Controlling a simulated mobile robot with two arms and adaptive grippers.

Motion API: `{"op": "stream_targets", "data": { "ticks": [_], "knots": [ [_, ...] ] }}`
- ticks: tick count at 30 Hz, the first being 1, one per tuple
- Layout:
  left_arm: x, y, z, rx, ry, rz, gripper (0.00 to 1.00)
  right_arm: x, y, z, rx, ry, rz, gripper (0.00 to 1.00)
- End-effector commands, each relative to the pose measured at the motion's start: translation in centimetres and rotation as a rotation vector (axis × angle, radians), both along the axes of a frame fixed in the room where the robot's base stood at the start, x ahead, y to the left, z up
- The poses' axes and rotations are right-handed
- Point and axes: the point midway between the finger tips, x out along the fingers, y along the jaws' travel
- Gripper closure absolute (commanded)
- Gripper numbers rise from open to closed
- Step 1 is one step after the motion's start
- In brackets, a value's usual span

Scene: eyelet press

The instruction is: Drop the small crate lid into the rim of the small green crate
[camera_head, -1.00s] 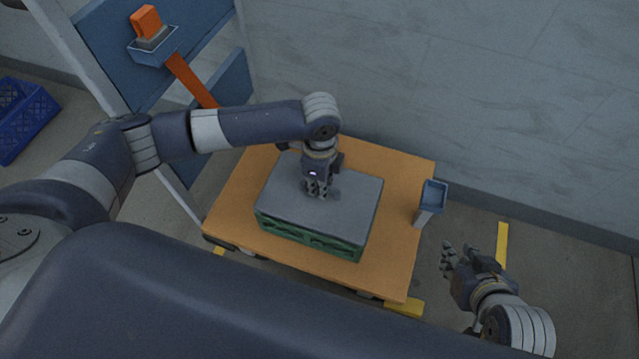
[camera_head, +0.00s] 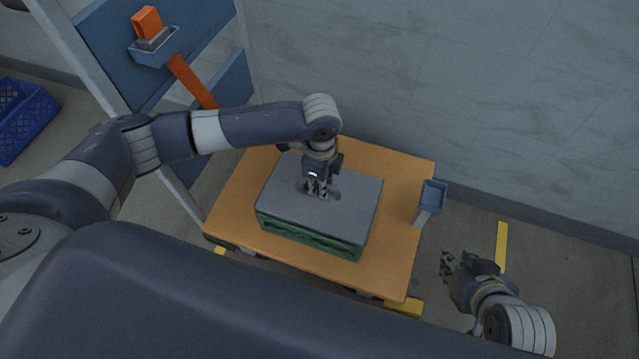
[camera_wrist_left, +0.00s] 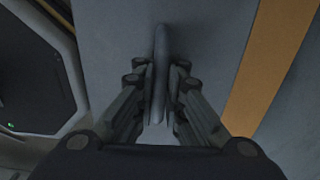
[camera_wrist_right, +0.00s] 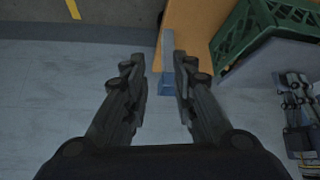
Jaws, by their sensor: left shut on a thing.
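The grey crate lid (camera_head: 300,206) lies flat over the top of the small green crate (camera_head: 310,238), which stands on a wooden platform. Whether the lid sits inside the rim or on top of it cannot be told. My left gripper (camera_head: 318,192) is over the lid's middle. In the left wrist view its fingers (camera_wrist_left: 160,95) are shut on the lid's upright grey handle (camera_wrist_left: 160,50). My right gripper (camera_head: 458,268) is off to the right of the platform, apart from crate and lid. In the right wrist view its fingers (camera_wrist_right: 152,85) are spread and empty; the crate (camera_wrist_right: 255,25) shows there too.
The wooden platform (camera_head: 395,230) has bare margins around the crate. A small blue box on a post (camera_head: 432,195) stands at its right edge. A blue rack with an orange part (camera_head: 190,80) is at the left, a blue crate (camera_head: 22,115) beyond it. A wall (camera_head: 470,90) is behind.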

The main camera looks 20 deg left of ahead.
Motion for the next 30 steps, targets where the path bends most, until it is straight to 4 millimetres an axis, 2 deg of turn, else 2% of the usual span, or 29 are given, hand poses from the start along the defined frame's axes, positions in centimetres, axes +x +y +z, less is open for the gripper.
{"op": "stream_targets", "data": {
  "ticks": [30],
  "knots": [
    [0.0,0.0,0.0,0.000,-0.001,0.000,1.00,-1.8,-0.7,-0.8,-0.022,0.083,-0.005,0.75]
  ]
}}
